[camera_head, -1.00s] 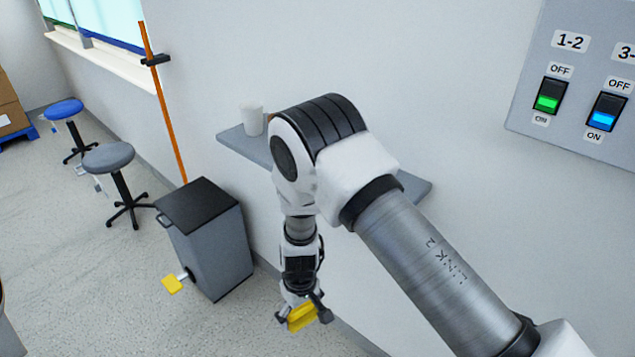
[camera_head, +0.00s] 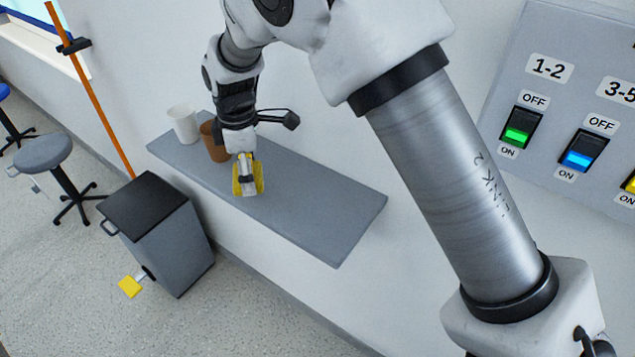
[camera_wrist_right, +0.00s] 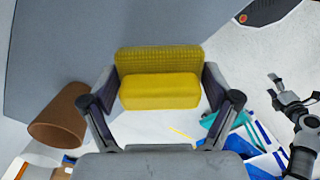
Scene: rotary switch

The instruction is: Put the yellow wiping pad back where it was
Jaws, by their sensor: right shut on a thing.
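The yellow wiping pad (camera_head: 260,178) is held in my right gripper (camera_head: 247,183), over the middle-left part of the grey wall shelf (camera_head: 320,215). Whether the pad touches the shelf cannot be told. In the right wrist view the pad (camera_wrist_right: 160,92) sits between the two fingers of my right gripper (camera_wrist_right: 160,85), which is shut on it. The grey shelf surface (camera_wrist_right: 60,50) fills the upper left there. My left gripper (camera_wrist_right: 293,88) shows at the right edge of the right wrist view, fingers apart and empty.
A brown cup (camera_head: 213,142) stands on the shelf just left of my right gripper, with a white cup (camera_head: 184,122) beyond it. The shelf's right part is bare. A grey bin (camera_head: 165,235) with a yellow pedal (camera_head: 130,287) stands below. A switch panel (camera_head: 560,110) is on the wall.

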